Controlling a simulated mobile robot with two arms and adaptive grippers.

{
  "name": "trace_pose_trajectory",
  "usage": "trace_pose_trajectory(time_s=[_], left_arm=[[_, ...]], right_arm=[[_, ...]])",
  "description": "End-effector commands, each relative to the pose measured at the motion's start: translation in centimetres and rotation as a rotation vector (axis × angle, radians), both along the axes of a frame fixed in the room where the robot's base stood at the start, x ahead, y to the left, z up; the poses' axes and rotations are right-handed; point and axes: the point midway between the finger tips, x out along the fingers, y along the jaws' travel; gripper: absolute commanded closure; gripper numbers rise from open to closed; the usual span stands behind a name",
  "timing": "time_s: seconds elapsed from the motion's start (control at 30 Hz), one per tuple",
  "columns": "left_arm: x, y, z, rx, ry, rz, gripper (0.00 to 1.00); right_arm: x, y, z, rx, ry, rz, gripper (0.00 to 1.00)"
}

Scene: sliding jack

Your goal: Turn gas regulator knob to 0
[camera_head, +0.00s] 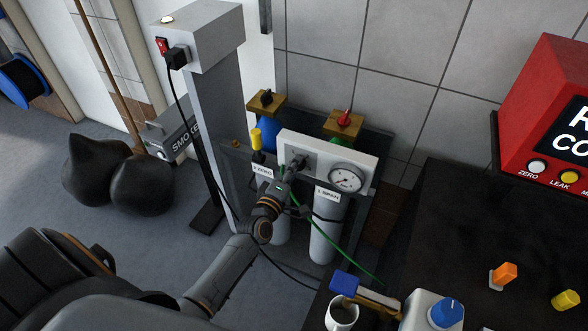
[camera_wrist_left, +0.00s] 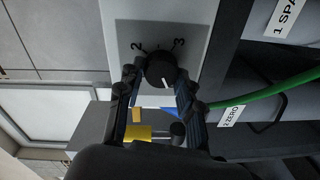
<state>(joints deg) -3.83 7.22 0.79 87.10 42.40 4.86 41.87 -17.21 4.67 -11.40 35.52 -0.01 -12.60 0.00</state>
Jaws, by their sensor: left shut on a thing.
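The gas regulator is a white panel (camera_head: 335,152) with a round pressure gauge (camera_head: 347,178) on its right side. Its black knob (camera_wrist_left: 160,70) has a white pointer line and shows best in the left wrist view, with dark number marks on the panel around it. My left gripper (camera_head: 297,163) reaches the panel's left part; in the left wrist view its two fingers (camera_wrist_left: 158,80) are shut on the knob, one on each side. The gripper mostly hides the knob in the head view. My right gripper is not in view.
Two gas cylinders stand under the panel, labelled 2 ZERO (camera_head: 263,172) and 1 SPAN (camera_head: 327,194). A green hose (camera_head: 335,246) hangs beside them. A dark table at right holds a white mug (camera_head: 341,315), a blue-knobbed box (camera_head: 434,311) and a red console (camera_head: 545,115).

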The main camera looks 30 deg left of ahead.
Motion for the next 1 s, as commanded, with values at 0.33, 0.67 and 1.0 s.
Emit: trace_pose_trajectory(time_s=[0.33,0.67,1.0], left_arm=[[-0.02,0.05,-0.04,-0.090,-0.005,0.000,0.96],[-0.01,0.04,-0.04,-0.099,-0.006,0.001,0.96],[-0.01,0.03,-0.04,-0.097,-0.006,0.001,0.41]], right_arm=[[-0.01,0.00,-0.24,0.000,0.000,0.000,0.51],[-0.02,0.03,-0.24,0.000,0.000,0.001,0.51],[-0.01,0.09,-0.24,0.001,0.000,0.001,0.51]])
